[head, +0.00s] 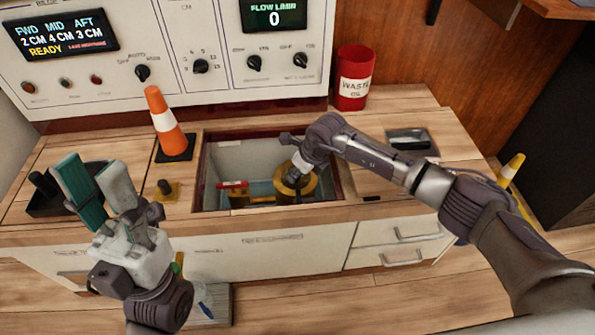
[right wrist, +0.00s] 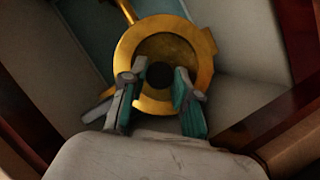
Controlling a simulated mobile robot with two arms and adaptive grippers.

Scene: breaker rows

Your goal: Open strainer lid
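The strainer is a round brass body with a ring-shaped top (head: 297,183), down in the open well in the counter. In the right wrist view its brass ring (right wrist: 128,52) surrounds a darker brass centre with a black round knob (right wrist: 159,75). My right gripper (head: 293,170) reaches down over the strainer and hides part of it. In the right wrist view the right gripper (right wrist: 158,78) has its fingers apart, one on each side of the knob, with a gap visible. I cannot tell whether they touch the lid. My left gripper (head: 93,180) is open and empty above the counter's front left.
A black tray (head: 45,200) lies at left. The control panel (head: 170,45) stands behind.

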